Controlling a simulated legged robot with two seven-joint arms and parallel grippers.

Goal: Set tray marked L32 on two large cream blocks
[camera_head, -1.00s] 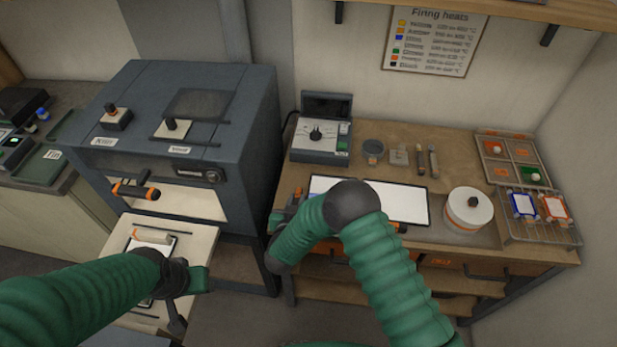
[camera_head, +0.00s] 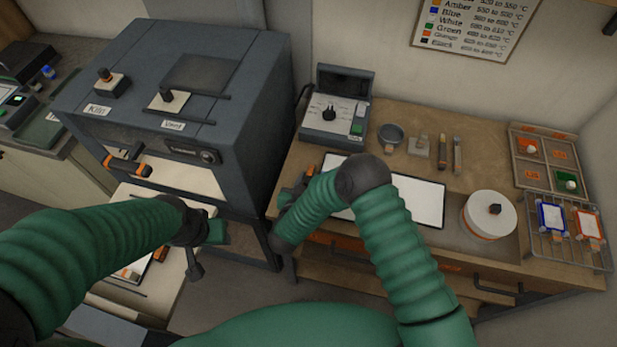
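Two small framed trays stand on a wire rack at the right: a blue-edged tray (camera_head: 552,219) and an orange-edged tray (camera_head: 588,225). Their marks are too small to read. A dark-edged item (camera_head: 158,252) lies on the cream shelf (camera_head: 180,285) before the kiln, largely behind my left arm; I cannot tell if it is a tray. I cannot make out two large cream blocks. My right gripper (camera_head: 292,194) is at the bench's left edge, beside the white panel, partly hidden by its arm. My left gripper (camera_head: 205,245) is over the kiln shelf; its fingers are unclear.
The blue-grey kiln (camera_head: 190,90) has an open front. The bench holds a control box (camera_head: 336,105), a white panel (camera_head: 420,200), a round white pot (camera_head: 489,214), a small bowl (camera_head: 391,135) and a compartment tray (camera_head: 548,155). The wire rack (camera_head: 570,255) is at the right.

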